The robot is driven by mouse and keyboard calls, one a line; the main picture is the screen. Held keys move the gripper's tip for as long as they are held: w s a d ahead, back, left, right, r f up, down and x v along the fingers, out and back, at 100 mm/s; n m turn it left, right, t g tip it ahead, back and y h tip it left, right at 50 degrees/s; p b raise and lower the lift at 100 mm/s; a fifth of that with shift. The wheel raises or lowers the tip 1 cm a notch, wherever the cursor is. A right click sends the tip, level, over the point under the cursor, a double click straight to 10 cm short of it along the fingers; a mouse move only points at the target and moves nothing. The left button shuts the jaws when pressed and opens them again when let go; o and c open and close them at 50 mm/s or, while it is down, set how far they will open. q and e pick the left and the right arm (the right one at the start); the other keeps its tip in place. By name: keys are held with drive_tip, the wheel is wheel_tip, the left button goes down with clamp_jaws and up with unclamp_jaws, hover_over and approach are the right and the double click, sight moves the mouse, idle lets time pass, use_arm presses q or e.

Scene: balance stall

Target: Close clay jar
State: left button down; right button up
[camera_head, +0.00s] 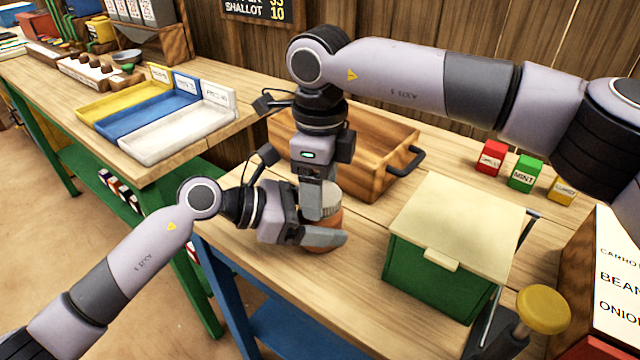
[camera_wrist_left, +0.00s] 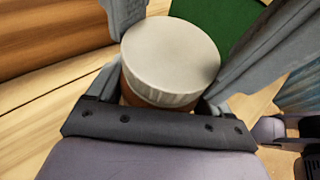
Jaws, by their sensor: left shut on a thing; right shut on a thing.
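The clay jar (camera_head: 322,246) stands on the table in front of the wooden tray, an orange-brown body mostly hidden by my grippers. Its pale grey ridged lid (camera_head: 333,200) is at the mouth. In the left wrist view the lid (camera_wrist_left: 172,58) shows its round flat face over a sliver of the brown jar body (camera_wrist_left: 130,95). My left gripper (camera_head: 325,237) comes in from the left and is shut around the jar body. My right gripper (camera_head: 318,205) points down from above and is shut on the lid. I cannot tell whether the lid is fully seated.
A wooden tray (camera_head: 385,180) with a dark handle stands behind the jar. A green box with a cream lid (camera_head: 460,222) is to the right. Small red (camera_head: 490,157), green (camera_head: 525,172) and yellow (camera_head: 562,190) blocks lie beyond it. Coloured trays (camera_head: 180,138) are at the left.

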idle(0.3)
drive_tip(key=o, duration=1.2)
drive_tip(key=shift+c, duration=0.2)
drive_tip(key=shift+r, duration=2.25)
drive_tip(key=shift+c, duration=0.3)
drive_tip(key=shift+r, duration=0.1)
wheel_tip(320, 180, up, 3)
drive_tip(key=n, duration=0.5)
drive_tip(key=shift+r, duration=0.15)
